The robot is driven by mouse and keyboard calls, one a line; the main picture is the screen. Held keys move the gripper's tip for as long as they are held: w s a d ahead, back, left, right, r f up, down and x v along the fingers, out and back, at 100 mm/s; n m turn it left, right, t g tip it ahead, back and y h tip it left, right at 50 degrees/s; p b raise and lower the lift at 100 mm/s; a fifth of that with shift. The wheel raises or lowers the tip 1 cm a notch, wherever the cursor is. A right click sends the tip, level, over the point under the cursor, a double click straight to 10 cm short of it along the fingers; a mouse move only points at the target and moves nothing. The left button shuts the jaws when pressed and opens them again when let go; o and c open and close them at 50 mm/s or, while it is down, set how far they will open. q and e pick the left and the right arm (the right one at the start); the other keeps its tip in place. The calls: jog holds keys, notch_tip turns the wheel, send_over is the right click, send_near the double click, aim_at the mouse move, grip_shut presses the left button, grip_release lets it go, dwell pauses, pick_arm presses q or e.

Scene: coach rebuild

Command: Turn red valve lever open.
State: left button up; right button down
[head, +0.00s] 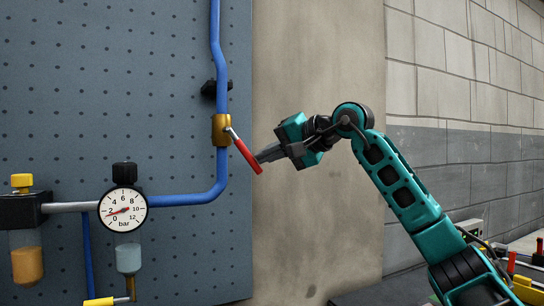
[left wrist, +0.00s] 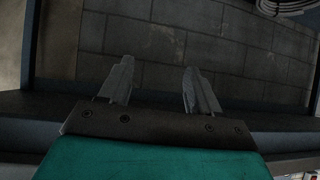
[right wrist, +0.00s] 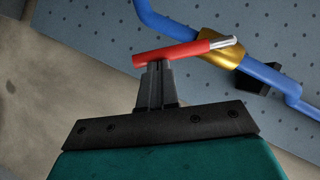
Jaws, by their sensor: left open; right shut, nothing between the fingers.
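The red valve lever (head: 247,155) slants down to the right from the brass valve body (head: 221,130) on the blue pipe. In the right wrist view the lever (right wrist: 175,53) crosses just beyond the fingertips, and the brass valve body (right wrist: 220,54) is at upper right. My right gripper (head: 260,156) is shut and empty, its tips at the lever's right side, touching or nearly touching it; I cannot tell which. It also shows in the right wrist view (right wrist: 155,68). My left gripper (left wrist: 155,68) is open and empty, away from the valve.
A pressure gauge (head: 123,210) sits on the pipe at lower left, beside a filter unit with a yellow knob (head: 22,182). The blue pipe (head: 221,60) runs along the grey perforated panel (head: 120,70). Bare wall (head: 310,60) lies right of the panel.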

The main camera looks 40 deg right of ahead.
aim_at(259, 168)
jog(key=shift+w+a+f+m+t+y+b, duration=0.1)
jog(key=shift+a+f+m+t+y+b, duration=0.15)
jog(key=shift+f+b, duration=0.25)
jog(key=shift+w+a+f+m+t+y+b, duration=0.15)
jog(key=shift+a+f+m+y+b, duration=0.15)
jog(key=shift+f, duration=0.25)
jog(key=shift+a+f+m+t+b, duration=0.3)
jog(key=shift+a+f+m+b, duration=0.15)
jog(key=shift+m+b, duration=0.3)
pick_arm(q)
jog(key=shift+w+d+f+h+b, duration=0.2)
jog(key=shift+w+d+f+b, duration=0.1)
jog(key=shift+d+f, duration=0.25)
jog(key=shift+w+d+f+h+b, duration=0.2)
jog(key=shift+w+d+f+b, duration=0.15)
jog(key=shift+f, duration=0.3)
pick_arm(e)
jog(key=shift+w+a+f+m+t+y, duration=0.15)
jog(key=shift+w+a+m+t+y, duration=0.15)
jog(key=shift+a, duration=0.25)
jog(key=shift+w+a+f+m+t+y, duration=0.1)
jog(key=shift+a+f+m+t+y, duration=0.1)
jog(key=shift+a+m, duration=0.3)
jog(key=shift+a, duration=0.15)
pick_arm(q)
jog(key=shift+s+d, duration=0.1)
